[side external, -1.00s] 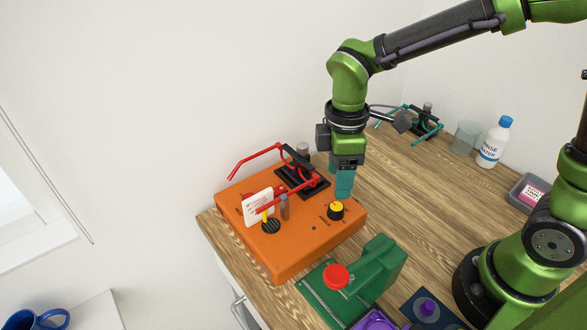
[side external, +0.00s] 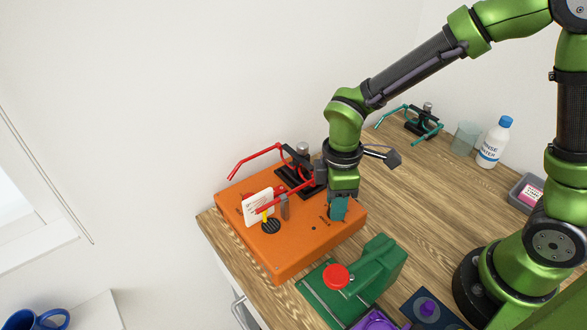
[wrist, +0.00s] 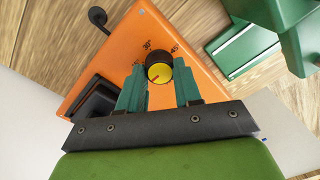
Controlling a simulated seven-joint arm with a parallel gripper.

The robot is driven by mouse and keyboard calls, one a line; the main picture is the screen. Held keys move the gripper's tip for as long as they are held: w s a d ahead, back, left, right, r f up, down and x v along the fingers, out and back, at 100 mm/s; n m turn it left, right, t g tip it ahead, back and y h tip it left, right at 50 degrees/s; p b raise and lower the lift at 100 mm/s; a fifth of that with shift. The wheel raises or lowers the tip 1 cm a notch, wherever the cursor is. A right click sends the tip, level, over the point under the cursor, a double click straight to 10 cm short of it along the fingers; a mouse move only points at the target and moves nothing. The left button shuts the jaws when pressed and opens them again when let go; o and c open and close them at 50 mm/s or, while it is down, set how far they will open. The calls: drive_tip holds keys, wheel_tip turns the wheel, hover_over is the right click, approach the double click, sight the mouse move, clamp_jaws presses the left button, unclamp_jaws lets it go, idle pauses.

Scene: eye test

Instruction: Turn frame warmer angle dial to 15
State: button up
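The frame warmer is an orange box (side external: 290,250) on the wooden bench in the side view; it also fills the middle of the wrist view (wrist: 118,58). Its angle dial (wrist: 159,69), black with a yellow cap and a thin dark pointer line, shows in the wrist view. The line appears to point to the lower left there. In the side view my gripper (side external: 338,209) hides the dial.
Red glasses frames (side external: 255,160) on a black stand and a white card (side external: 257,201) stand on the box near my gripper. A green device with a red knob (side external: 336,277) is in front. A bottle (side external: 494,142) stands at the back right.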

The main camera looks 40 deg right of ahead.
drive_tip(key=c, duration=0.4)
drive_tip(key=shift+c, duration=0.2)
drive_tip(key=shift+m, duration=0.3)
drive_tip(key=m, duration=0.3)
drive_tip(key=shift+m, duration=2.6)
drive_tip(key=o, duration=1)
drive_tip(key=shift+d, duration=0.1)
drive_tip(key=shift+o, duration=0.2)
